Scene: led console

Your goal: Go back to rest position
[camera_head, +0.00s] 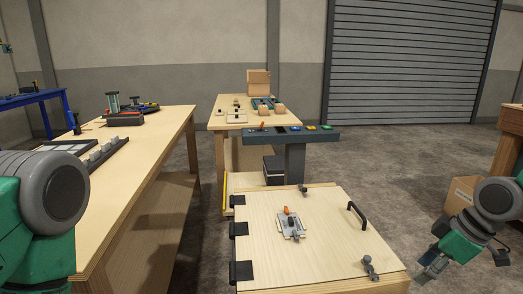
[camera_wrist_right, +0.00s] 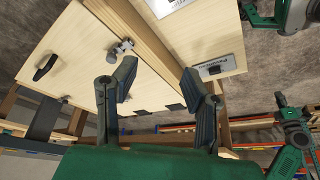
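My right gripper (camera_head: 432,266) is low at the right of the head view, to the right of the wooden box and apart from it. In the right wrist view its two dark fingers (camera_wrist_right: 158,88) are spread with nothing between them. My left arm (camera_head: 45,205) comes in at the left edge; its gripper is outside the view. The grey console (camera_head: 300,137) stands ahead on a post, with an orange-topped lever and several coloured buttons. The wooden box (camera_head: 325,245) in front has a lid with black hinges, a black handle (camera_head: 357,215) and an orange-tipped switch (camera_head: 288,222).
A long wooden table (camera_head: 150,160) with tools runs along the left. Another table (camera_head: 228,103) with small parts stands behind the console. A cardboard box (camera_head: 460,194) sits by a brown bench (camera_head: 510,135) at the right.

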